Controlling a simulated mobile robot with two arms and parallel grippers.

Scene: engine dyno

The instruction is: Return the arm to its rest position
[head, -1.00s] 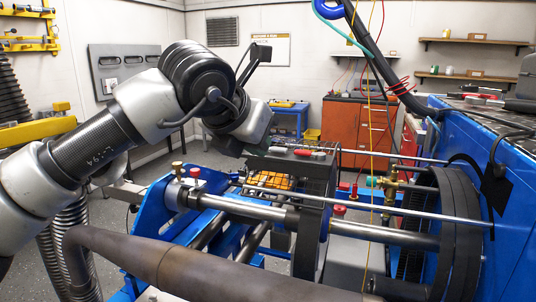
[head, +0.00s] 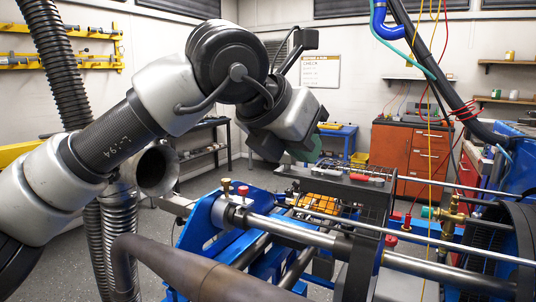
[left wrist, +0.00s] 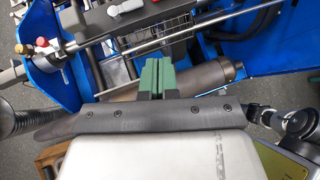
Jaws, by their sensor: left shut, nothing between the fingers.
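My left arm (head: 110,135) comes in from the left in the head view, with its elbow raised and its forearm bent downward. My left gripper (head: 308,154) hangs above the blue engine stand, partly hidden behind its own wrist. In the left wrist view the green fingers of the left gripper (left wrist: 157,77) are together and empty, above a grey metal pipe. My right gripper is in neither view.
Below the gripper is the blue test frame (head: 205,225) with steel rods and a red-topped knob (head: 243,190). A thick brown pipe (head: 190,272) crosses the front. An orange cabinet (head: 410,155) and blue table (head: 340,140) stand behind.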

